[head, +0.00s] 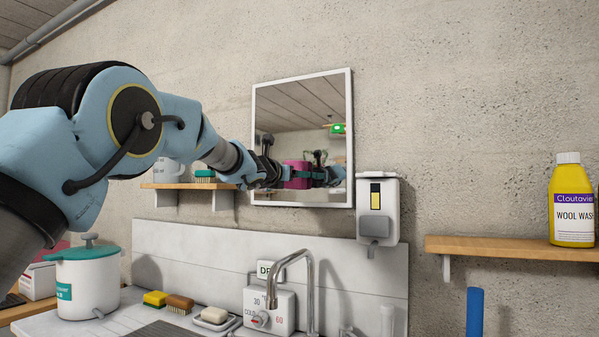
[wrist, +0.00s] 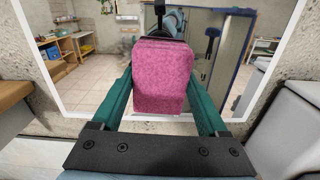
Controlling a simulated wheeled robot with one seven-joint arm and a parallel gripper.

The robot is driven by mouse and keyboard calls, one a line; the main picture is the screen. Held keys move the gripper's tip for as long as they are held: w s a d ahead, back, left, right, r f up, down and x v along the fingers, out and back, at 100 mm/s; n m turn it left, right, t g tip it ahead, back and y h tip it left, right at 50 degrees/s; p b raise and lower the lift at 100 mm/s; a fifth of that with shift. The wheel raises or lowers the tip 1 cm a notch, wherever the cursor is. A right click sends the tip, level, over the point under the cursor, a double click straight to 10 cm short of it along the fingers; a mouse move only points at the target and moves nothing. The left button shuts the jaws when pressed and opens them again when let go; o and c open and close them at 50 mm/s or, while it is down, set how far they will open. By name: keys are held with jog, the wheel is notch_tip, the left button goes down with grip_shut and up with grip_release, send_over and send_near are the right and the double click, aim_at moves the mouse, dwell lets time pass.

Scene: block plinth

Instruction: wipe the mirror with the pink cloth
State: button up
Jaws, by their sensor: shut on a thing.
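The mirror (head: 301,115) hangs on the concrete wall in a white frame, and its glass also shows in the wrist view (wrist: 100,62). The pink cloth (wrist: 161,78) is a thick folded pad between the green fingers of my gripper (wrist: 165,100). In the head view my gripper (head: 290,176) is at the lower part of the mirror, with the pink cloth (head: 297,173) at or close to the glass. I cannot tell whether the cloth touches it. The gripper is shut on the cloth. The arm and cloth hide part of the glass, which also reflects them.
A soap dispenser (head: 378,212) is on the wall right of the mirror. A wooden shelf (head: 190,186) is at its left, another shelf (head: 500,247) at far right holds a yellow bottle (head: 572,205). Below stand a tap (head: 310,275) and a white pot (head: 88,280).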

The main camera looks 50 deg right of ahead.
aim_at(316, 174)
jog(key=shift+w+a+p, duration=0.8)
jog(key=shift+w+p, duration=0.15)
jog(key=shift+w, duration=2.15)
jog(key=shift+s+d+b, duration=0.25)
jog(key=shift+s+b, duration=0.45)
jog(key=shift+s, duration=0.3)
jog(key=shift+s+d+b, duration=0.3)
jog(key=shift+s+b, duration=0.4)
jog(key=shift+s, duration=0.35)
jog(key=shift+s+d+b, duration=0.25)
jog(key=shift+s+b, duration=0.45)
jog(key=shift+s, duration=0.3)
jog(key=shift+s+d+b, duration=0.15)
jog(key=shift+s+b, duration=0.35)
jog(key=shift+s, duration=0.45)
jog(key=shift+s+d+b, duration=0.3)
jog(key=shift+s+b, duration=0.15)
jog(key=shift+s, duration=0.5)
jog(key=shift+s+d+b, duration=0.25)
jog(key=shift+s+b, duration=0.15)
jog(key=shift+s, duration=0.55)
jog(key=w+a+p, duration=0.3)
jog(key=w, duration=0.8)
jog(key=shift+w, duration=0.4)
